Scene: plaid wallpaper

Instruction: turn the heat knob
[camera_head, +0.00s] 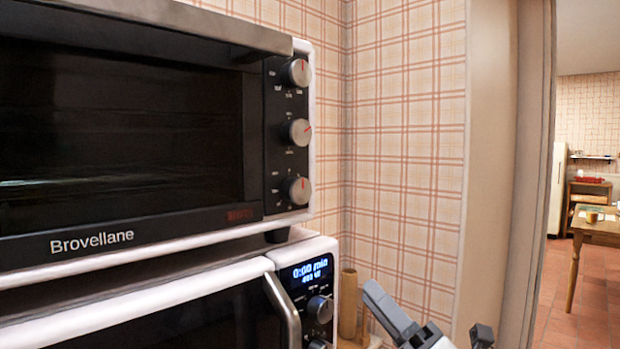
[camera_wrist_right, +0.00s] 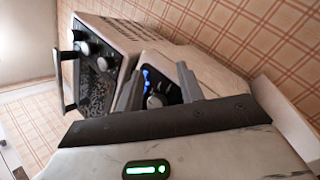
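A black and white toaster oven (camera_head: 125,140) marked Brovellane fills the left of the head view. Its right panel bears three round silver knobs in a column: top (camera_head: 298,72), middle (camera_head: 298,132) and bottom (camera_head: 297,190). Their labels are too small to read, so I cannot tell which one is for heat. My right gripper (camera_head: 398,315) is low and to the right of the oven, apart from the knobs. In the right wrist view my right gripper (camera_wrist_right: 160,72) has its fingers spread with nothing held. The oven (camera_wrist_right: 95,65) shows tilted beyond them. My left gripper is out of view.
A white microwave (camera_head: 130,320) with a lit display (camera_head: 311,270) and its own knobs (camera_head: 320,308) stands under the oven. A tan cylinder (camera_head: 348,303) stands to its right, near my gripper. Plaid wall is behind. A doorway at right shows a wooden table (camera_head: 598,229).

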